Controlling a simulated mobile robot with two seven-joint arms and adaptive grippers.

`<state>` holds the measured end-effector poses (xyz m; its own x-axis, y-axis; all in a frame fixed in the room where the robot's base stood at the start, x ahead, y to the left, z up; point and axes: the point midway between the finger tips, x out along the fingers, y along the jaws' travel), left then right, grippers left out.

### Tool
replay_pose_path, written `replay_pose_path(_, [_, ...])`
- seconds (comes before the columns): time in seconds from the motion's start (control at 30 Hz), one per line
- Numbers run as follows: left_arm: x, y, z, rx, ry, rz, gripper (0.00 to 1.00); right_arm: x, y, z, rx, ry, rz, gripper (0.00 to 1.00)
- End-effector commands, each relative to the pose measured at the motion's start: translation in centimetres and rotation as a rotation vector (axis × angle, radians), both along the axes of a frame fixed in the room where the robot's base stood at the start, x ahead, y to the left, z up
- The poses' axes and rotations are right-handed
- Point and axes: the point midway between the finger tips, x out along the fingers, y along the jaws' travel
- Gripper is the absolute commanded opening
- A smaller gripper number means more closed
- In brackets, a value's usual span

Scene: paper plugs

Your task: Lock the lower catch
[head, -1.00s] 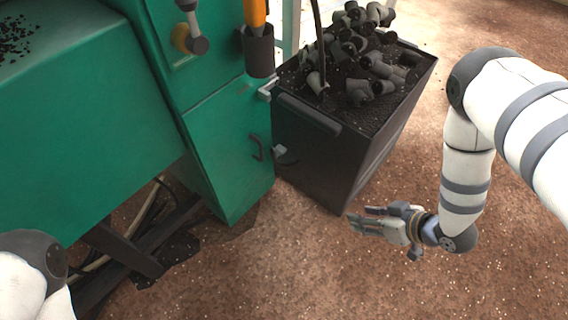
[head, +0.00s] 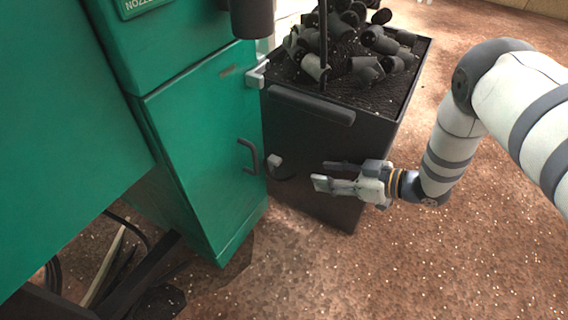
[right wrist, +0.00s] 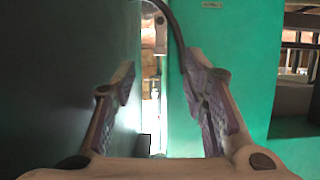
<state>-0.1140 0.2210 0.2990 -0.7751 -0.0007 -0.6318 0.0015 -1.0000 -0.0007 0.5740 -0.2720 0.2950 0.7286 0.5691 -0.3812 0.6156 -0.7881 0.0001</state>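The lower catch (head: 274,161) is a small pale grey block with a dark curved part, low at the seam between the green cabinet door (head: 205,150) and the black bin (head: 310,190). The upper catch (head: 257,75) is a pale bracket higher on the same seam. My right gripper (head: 326,175) is open and empty, in front of the bin's side, a little right of the lower catch and apart from it. In the right wrist view the open fingers (right wrist: 163,85) frame the bright gap between bin and cabinet. Whether the catch is locked I cannot tell. My left gripper is out of view.
A dark door handle (head: 250,157) sits just left of the lower catch. The bin has a long grip bar (head: 312,104) and holds a heap of grey pipe elbows (head: 365,68). The speckled brown floor (head: 400,265) in front is clear.

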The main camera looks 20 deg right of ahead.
Motion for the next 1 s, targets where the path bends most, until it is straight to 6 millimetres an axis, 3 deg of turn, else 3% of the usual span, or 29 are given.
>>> replay_pose_path(0.2, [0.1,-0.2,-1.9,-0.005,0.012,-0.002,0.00,4.9,3.9,-0.4,-0.001,-0.001,0.004,0.40])
replay_pose_path(0.4, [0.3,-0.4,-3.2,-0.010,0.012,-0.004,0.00,8.2,6.4,-1.4,-0.002,0.000,0.002,0.40])
replay_pose_path(0.6, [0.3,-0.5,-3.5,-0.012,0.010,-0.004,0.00,9.5,7.4,-1.9,-0.003,0.001,-0.001,0.40])
replay_pose_path(0.83, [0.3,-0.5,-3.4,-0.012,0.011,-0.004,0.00,9.5,7.4,-1.9,-0.002,0.002,-0.002,0.40])
replay_pose_path(1.0, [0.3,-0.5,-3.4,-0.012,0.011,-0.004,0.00,9.5,7.4,-2.0,-0.002,0.002,-0.002,0.01])
